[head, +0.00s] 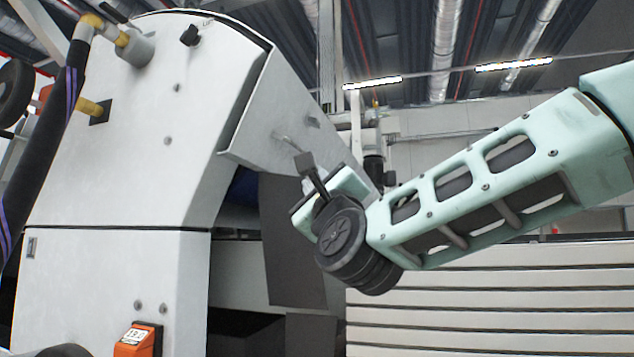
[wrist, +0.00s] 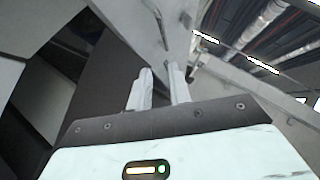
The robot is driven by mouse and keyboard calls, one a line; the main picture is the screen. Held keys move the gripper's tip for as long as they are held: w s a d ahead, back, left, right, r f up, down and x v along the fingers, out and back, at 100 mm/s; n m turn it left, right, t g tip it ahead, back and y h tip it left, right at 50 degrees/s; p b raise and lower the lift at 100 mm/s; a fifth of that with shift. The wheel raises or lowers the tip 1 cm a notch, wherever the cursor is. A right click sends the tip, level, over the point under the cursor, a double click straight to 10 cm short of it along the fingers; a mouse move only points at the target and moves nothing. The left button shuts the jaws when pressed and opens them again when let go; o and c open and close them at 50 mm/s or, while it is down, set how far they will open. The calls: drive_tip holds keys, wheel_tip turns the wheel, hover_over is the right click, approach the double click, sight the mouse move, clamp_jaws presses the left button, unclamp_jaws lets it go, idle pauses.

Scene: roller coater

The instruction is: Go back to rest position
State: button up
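My arm reaches in from the right in the head view. My gripper (head: 305,165) is in front of the slanted grey panel of the large roller coater (head: 120,130). In the wrist view my gripper (wrist: 160,74) has its two fingers apart with nothing visible between them. A thin metal handle (head: 288,146) on the slanted panel is just beyond the fingertips; it also shows in the wrist view (wrist: 157,22). The fingers look apart from the handle, though the exact gap is hard to tell.
A dark hose (head: 62,130) hangs at the left of the machine. An orange device (head: 137,340) with a display is at the lower front. A slatted light wall (head: 480,300) stands behind my arm. A dark opening lies under the slanted panel.

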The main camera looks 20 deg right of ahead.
idle(0.3)
drive_tip(key=a+f+n+g+y+p, duration=0.3)
drive_tip(key=a+f+n+g+y, duration=0.35)
drive_tip(key=a+f+n, duration=0.35)
drive_tip(key=s+a+f+n+g+y+p, duration=0.1)
drive_tip(key=s+f+n+g+p, duration=0.1)
drive_tip(key=s+f+n+g, duration=0.45)
drive_tip(key=s+a+f+n+g+p, duration=0.1)
drive_tip(key=s+a+f+n+g, duration=0.15)
drive_tip(key=f+n, duration=0.5)
drive_tip(key=s+d+f+n+g+h+p, duration=0.2)
drive_tip(key=s+d+f+n+g+h, duration=0.25)
drive_tip(key=s, duration=0.55)
drive_tip(key=s+d+f+n+g+h+p, duration=0.1)
drive_tip(key=s+d+f+n+g+p, duration=0.1)
drive_tip(key=s+d+f+n+g, duration=0.45)
drive_tip(key=s+r+t+p, duration=0.1)
drive_tip(key=r+p, duration=1.7)
drive_tip(key=p, duration=0.1)
drive_tip(key=s+r+m+t+p, duration=0.1)
drive_tip(key=s+r+p, duration=0.1)
drive_tip(key=r+p, duration=1.5)
drive_tip(key=shift+s+a+r+p, duration=0.3)
drive_tip(key=shift+a+r+p, duration=0.15)
drive_tip(key=shift+p, duration=0.45)
